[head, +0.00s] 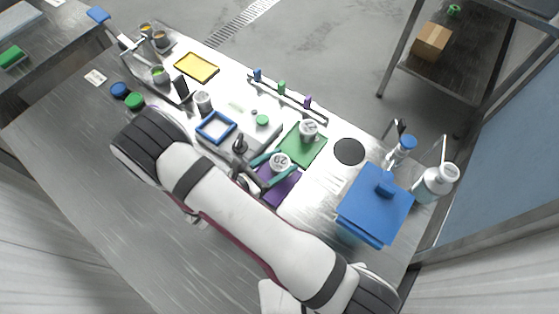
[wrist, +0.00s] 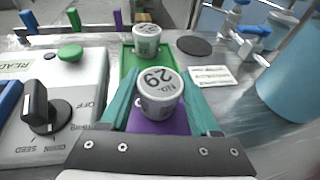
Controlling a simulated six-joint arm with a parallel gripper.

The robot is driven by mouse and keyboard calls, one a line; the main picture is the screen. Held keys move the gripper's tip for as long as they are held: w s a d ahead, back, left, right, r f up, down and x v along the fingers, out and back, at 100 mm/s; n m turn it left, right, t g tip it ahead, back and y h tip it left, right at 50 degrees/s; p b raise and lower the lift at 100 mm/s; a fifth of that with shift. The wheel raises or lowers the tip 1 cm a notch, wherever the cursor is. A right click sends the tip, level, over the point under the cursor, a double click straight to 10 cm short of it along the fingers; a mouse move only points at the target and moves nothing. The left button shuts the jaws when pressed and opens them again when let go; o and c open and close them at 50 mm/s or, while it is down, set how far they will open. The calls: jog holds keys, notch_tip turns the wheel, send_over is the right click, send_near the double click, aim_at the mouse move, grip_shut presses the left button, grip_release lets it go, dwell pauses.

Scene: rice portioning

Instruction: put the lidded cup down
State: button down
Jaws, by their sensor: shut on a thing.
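A white lidded cup (head: 279,161) with a grey body is between the teal fingers of my gripper (head: 284,166). The cup is over the purple mat (head: 284,190), which also shows in the wrist view (wrist: 150,127). I cannot tell whether its base touches the mat. A second, similar cup (head: 308,129) stands on the green mat (head: 313,149) just beyond; it also shows in the wrist view (wrist: 147,39).
A black disc (head: 349,151) and a blue lidded box (head: 372,208) lie to the right, with bottles (head: 436,180) behind. A device with a black knob (wrist: 42,107) and green button (wrist: 70,52) is close on the left. A low rack (head: 290,98) stands at the back.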

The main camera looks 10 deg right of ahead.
jog(key=shift+f, duration=0.1)
jog(key=shift+c, duration=0.6)
grip_release()
